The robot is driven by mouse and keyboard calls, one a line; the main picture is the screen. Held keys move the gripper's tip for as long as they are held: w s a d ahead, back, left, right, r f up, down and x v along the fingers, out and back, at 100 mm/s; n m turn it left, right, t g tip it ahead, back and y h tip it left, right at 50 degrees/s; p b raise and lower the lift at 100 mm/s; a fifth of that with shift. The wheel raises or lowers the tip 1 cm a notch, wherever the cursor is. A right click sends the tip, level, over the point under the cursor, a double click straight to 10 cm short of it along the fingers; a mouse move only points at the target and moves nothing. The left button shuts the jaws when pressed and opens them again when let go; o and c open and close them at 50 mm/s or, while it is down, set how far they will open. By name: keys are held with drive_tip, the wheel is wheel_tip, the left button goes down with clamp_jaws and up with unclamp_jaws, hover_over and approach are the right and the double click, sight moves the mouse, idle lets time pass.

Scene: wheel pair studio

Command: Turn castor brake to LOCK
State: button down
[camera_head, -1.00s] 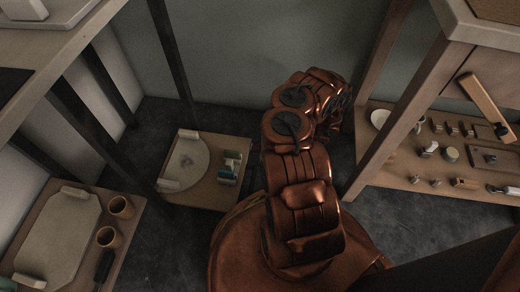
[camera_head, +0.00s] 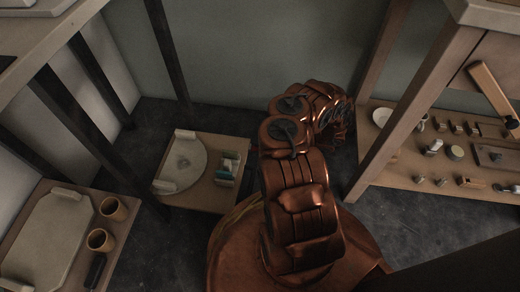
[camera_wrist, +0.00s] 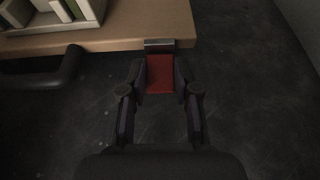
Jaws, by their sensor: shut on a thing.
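In the wrist view a red tab (camera_wrist: 160,75), seemingly the castor brake, sticks out below the edge of a wooden board (camera_wrist: 130,30). A shiny metal piece (camera_wrist: 159,45) sits between the tab and the board edge. My gripper (camera_wrist: 163,82) is shut on the red tab, one finger on each side. No LOCK marking can be read. In the head view my arm (camera_head: 300,185) reaches away toward the wall, and my gripper's grip is hidden behind its own links.
A dark curved bar (camera_wrist: 50,75) lies left of my gripper. Dark floor is clear to the right. A low wooden board with a round plate (camera_head: 183,165) stands left of my arm. A shelf with small hardware (camera_head: 440,180) and an upright post (camera_head: 400,120) stand close on the right.

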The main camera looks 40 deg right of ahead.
drive_tip(key=c, duration=0.8)
unclamp_jaws()
drive_tip(key=shift+c, duration=0.2)
drive_tip(key=v, duration=1.2)
